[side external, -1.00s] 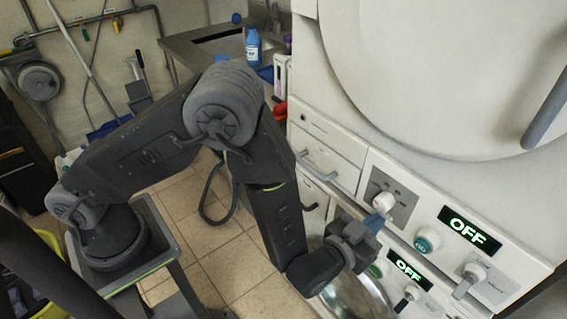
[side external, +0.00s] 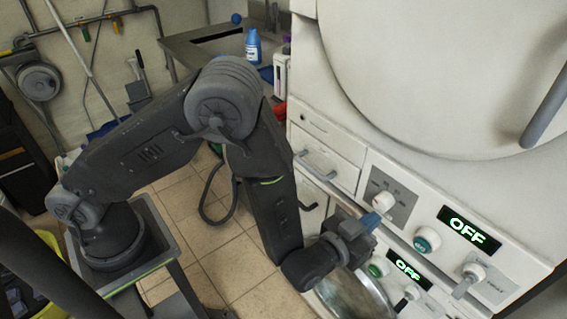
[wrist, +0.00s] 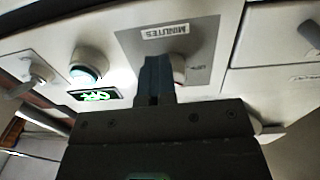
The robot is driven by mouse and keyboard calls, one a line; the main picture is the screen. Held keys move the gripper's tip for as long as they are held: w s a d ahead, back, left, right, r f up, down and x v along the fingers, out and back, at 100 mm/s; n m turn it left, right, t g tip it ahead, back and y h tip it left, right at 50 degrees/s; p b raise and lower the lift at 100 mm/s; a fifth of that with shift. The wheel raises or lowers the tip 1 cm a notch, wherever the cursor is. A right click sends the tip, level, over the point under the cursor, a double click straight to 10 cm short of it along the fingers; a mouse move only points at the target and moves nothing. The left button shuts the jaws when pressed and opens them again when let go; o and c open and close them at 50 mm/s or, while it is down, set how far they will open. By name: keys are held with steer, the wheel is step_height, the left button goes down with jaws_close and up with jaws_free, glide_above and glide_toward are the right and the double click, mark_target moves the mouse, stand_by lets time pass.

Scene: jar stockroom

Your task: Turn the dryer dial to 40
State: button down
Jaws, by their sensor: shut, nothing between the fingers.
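The dryer dial (side external: 384,201) is a white knob on a grey plate of the white front panel. In the wrist view the plate reads MINUTES, and the knob (wrist: 179,68) is partly hidden behind my fingers. My gripper (side external: 371,221) is shut and empty, its blue-grey fingertips just below and left of the dial in the side view. In the wrist view the closed fingers (wrist: 155,75) lie beside the knob, over the plate. I cannot tell whether they touch it. The dial's setting is too small to read.
Right of the dial are a green-ringed button (side external: 427,240), a display (side external: 468,231) reading OFF and a lever switch (side external: 470,279). A second OFF display (side external: 410,269) is on the lower panel. A round glass door (side external: 355,293) is below my gripper. Drawers (side external: 326,152) are to the left.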

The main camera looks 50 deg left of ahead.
steer(key=shift+w+a+r+n+y, duration=0.1)
steer(key=shift+w+a+n+y, duration=0.1)
steer(key=shift+w+a+y, duration=0.25)
steer(key=shift+w+a+r+n+y, duration=0.15)
steer(key=shift+a+n+y, duration=0.1)
steer(key=shift+a, duration=0.35)
steer(key=shift+f, duration=0.15)
steer(key=s, duration=0.6)
steer(key=shift+f, duration=0.4)
steer(key=shift+s+d, duration=0.1)
